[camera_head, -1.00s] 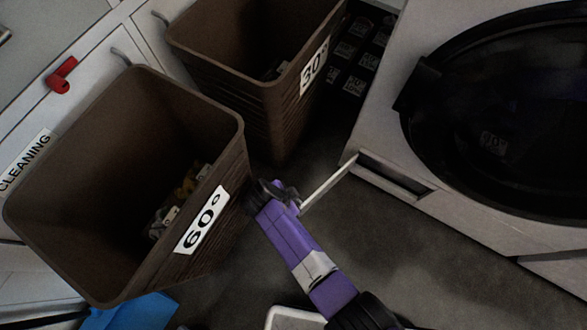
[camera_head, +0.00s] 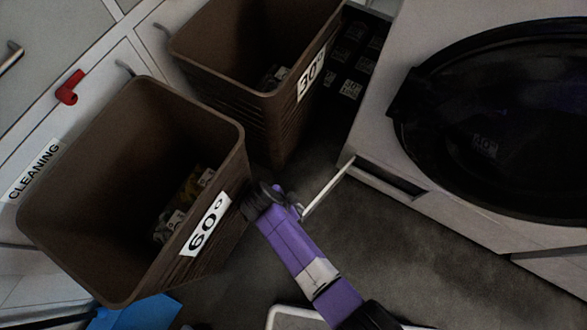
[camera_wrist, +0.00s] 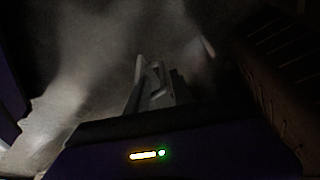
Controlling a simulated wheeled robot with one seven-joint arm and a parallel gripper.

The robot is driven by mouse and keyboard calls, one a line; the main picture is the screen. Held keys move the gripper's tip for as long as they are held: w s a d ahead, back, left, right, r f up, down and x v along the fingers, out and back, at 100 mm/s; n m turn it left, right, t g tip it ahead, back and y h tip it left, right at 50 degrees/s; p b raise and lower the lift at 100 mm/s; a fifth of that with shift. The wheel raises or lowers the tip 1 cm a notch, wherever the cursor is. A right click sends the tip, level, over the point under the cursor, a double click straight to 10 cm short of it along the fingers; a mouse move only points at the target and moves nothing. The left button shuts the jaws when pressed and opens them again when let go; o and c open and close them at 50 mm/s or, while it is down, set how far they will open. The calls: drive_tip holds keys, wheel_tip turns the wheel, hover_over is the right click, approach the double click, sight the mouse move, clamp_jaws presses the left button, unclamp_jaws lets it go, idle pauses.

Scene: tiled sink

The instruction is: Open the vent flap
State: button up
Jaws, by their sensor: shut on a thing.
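The vent flap (camera_head: 328,188) is a thin white panel low on the white washing machine (camera_head: 455,215). It stands swung out from the machine, beside a dark open slot (camera_head: 388,174). My purple arm reaches up from the bottom of the head view to the flap's outer end. There the wrist hides my jaws and their contact with the flap. In the dim wrist view my gripper (camera_wrist: 152,68) shows as close-set grey fingers above the floor. What lies between the fingertips is too dark to make out.
A brown 60° basket (camera_head: 135,90) stands just left of my wrist, very close to it. A brown 30° basket (camera_head: 215,65) stands behind. A blue object (camera_head: 135,312) lies at lower left. Grey floor (camera_head: 420,265) is clear before the machine.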

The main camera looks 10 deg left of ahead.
wheel_tip(320, 180, up, 16)
drive_tip(key=w+p, duration=0.2)
drive_tip(key=p, duration=0.3)
drive_tip(key=shift+a+r+t+p, duration=0.2)
drive_tip(key=shift+t+p, duration=0.1)
drive_tip(key=shift+p, duration=0.1)
drive_tip(key=shift+f, duration=0.1)
